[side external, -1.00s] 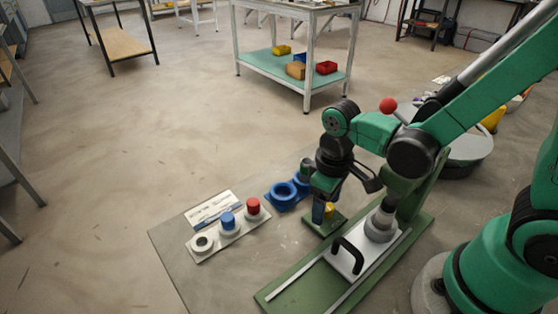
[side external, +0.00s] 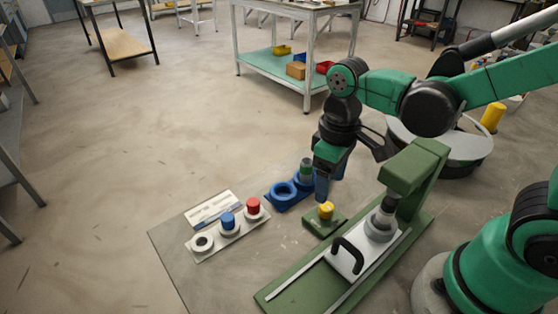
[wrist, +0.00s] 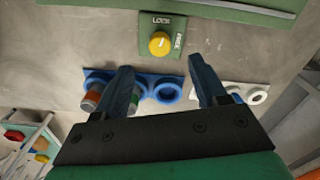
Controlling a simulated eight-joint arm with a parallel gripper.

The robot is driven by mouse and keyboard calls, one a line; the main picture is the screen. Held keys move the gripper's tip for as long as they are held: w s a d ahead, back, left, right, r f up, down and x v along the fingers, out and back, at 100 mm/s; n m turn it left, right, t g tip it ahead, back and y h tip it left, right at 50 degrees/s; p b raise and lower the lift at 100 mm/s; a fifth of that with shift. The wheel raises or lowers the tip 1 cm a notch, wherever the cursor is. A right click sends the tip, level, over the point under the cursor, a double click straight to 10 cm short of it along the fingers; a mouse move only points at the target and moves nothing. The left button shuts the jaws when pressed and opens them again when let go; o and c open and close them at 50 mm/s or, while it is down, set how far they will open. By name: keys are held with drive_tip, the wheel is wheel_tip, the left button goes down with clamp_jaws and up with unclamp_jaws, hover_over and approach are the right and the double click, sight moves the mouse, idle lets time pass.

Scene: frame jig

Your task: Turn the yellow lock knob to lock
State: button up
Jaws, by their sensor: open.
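The yellow lock knob (side external: 326,210) sits on a small green base (side external: 311,224) beside the larger green jig. In the wrist view the knob (wrist: 158,43) is seen from above, with the label LOCK beyond it and FREE to its right. A pale line marks its top, but I cannot tell which label it points at. My gripper (side external: 322,197) is above and behind the knob, apart from it. In the wrist view my gripper (wrist: 160,68) has its blue fingers spread, with nothing between them.
The green jig (side external: 278,296) has a sliding plate with a black handle (side external: 347,254). A blue holder (side external: 283,191) with rings stands left of my gripper. A white panel (side external: 206,252) carries blue and red cylinders. Bare floor lies farther left.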

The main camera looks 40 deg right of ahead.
sight(327, 206)
drive_tip(key=m, duration=0.4)
drive_tip(key=shift+f, duration=0.2)
drive_tip(key=shift+f+m, duration=0.25)
drive_tip(key=shift+m, duration=0.75)
drive_tip(key=shift+f, duration=2.65)
clamp_jaws()
drive_tip(key=shift+n, duration=1.5)
